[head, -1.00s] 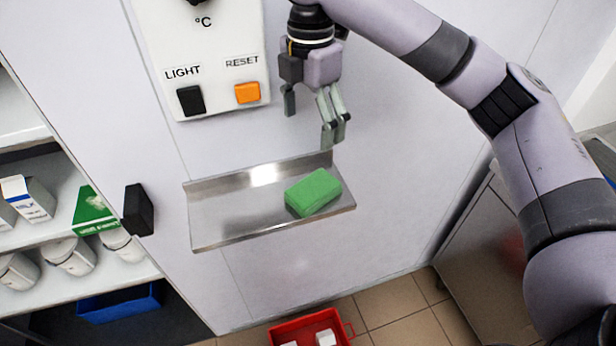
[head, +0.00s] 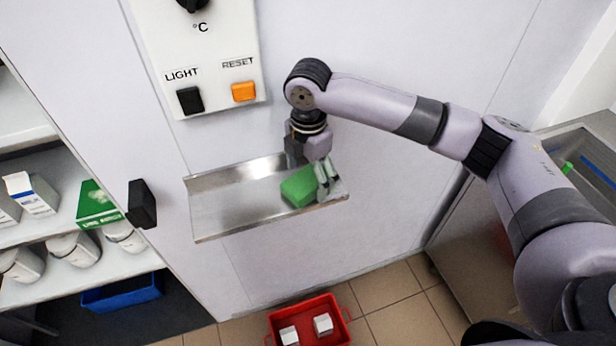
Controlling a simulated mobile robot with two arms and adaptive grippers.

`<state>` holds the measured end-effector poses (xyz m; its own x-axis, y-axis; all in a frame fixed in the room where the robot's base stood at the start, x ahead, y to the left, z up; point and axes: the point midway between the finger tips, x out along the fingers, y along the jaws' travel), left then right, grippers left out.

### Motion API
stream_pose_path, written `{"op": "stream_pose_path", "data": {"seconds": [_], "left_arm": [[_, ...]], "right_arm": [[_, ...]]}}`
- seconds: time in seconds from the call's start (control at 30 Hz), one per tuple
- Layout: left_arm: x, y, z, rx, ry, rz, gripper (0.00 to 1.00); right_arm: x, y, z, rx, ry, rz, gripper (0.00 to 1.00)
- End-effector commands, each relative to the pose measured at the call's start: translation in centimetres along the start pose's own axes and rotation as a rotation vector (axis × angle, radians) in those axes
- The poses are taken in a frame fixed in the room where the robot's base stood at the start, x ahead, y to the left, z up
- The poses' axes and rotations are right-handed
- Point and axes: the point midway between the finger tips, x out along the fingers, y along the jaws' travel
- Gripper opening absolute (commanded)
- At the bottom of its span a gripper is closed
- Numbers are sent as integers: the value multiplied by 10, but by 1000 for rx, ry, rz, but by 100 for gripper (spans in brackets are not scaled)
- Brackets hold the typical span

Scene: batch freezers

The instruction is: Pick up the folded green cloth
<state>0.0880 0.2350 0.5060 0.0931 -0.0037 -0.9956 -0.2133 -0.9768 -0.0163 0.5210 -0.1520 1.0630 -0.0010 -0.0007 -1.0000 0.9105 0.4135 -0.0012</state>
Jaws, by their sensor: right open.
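The folded green cloth (head: 299,187) is a small green block lying on the right part of a metal wall shelf (head: 225,212). My right gripper (head: 308,178) is low over the shelf at the cloth, pointing down. Its near fingers stand at the cloth's right side and hide that end of it. The other finger is mostly hidden behind the cloth's far side. The gripper is open, and I cannot tell whether the fingers touch the cloth. My left gripper is not in view.
A control panel (head: 212,50) with a black LIGHT switch and an orange RESET button is on the wall above. An open cabinet (head: 60,190) with cartons and jars stands at left. A red crate (head: 308,318) with white boxes is on the floor below.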

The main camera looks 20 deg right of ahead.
Motion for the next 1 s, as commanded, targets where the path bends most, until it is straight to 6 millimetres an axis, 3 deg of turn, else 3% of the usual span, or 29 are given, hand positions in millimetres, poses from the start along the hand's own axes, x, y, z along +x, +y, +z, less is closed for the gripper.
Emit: {"op": "stream_pose_path", "data": {"seconds": [0.13,0.37,1.0], "left_arm": [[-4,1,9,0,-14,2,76],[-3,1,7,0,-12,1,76],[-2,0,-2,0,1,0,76]], "right_arm": [[11,-1,-1,-1,0,-1,80],[12,0,-1,-1,0,1,79],[11,0,-1,-2,0,1,36]]}}
